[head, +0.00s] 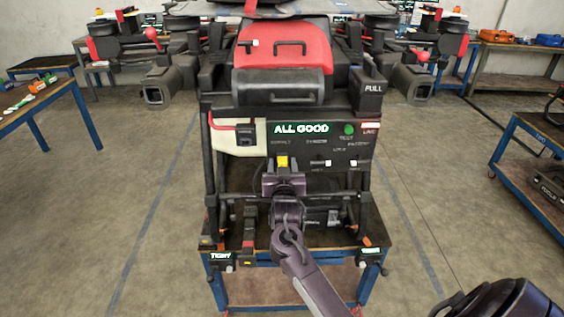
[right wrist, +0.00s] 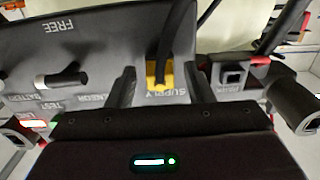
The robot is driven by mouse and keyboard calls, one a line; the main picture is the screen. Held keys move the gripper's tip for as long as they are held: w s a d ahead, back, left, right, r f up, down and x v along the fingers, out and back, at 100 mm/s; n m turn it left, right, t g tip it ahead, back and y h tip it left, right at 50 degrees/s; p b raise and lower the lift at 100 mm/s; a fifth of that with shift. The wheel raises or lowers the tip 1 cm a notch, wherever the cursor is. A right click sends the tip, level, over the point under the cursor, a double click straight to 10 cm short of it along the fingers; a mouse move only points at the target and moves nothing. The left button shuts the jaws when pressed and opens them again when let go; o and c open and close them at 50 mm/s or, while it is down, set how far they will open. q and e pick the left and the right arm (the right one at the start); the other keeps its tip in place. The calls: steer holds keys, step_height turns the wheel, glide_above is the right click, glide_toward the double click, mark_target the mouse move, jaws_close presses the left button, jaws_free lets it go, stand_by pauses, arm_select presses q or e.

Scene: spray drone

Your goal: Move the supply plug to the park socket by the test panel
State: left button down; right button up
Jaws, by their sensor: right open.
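The yellow supply plug (head: 283,162) sits in the dark test panel (head: 315,165), at the SUPPLY label; in the right wrist view the plug (right wrist: 160,75) has a black cable running from it. My right gripper (head: 284,182) is open in front of the panel. In the right wrist view its two fingers stand on either side of the plug, with gaps. The park socket (right wrist: 233,75), a dark block with a square opening, is right of the plug in that view and looks empty. In the head view a dark block (head: 246,134) left of the panel appears to be it. My left gripper is out of view.
The drone (head: 285,45) with its red top stands above the panel on a blue-framed stand (head: 290,262). The panel has a black switch lever (right wrist: 62,78). Tables stand at the left (head: 30,108) and right (head: 525,150). The floor between is clear.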

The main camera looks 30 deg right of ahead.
stand_by(0.8)
jaws_close()
steer(key=shift+s+a+p, duration=0.1)
steer(key=shift+a+p, duration=0.05)
steer(key=shift+p, duration=0.15)
steer(key=shift+p+v, duration=1.5)
steer(key=shift+v, duration=1.4)
steer(key=shift+s, duration=0.1)
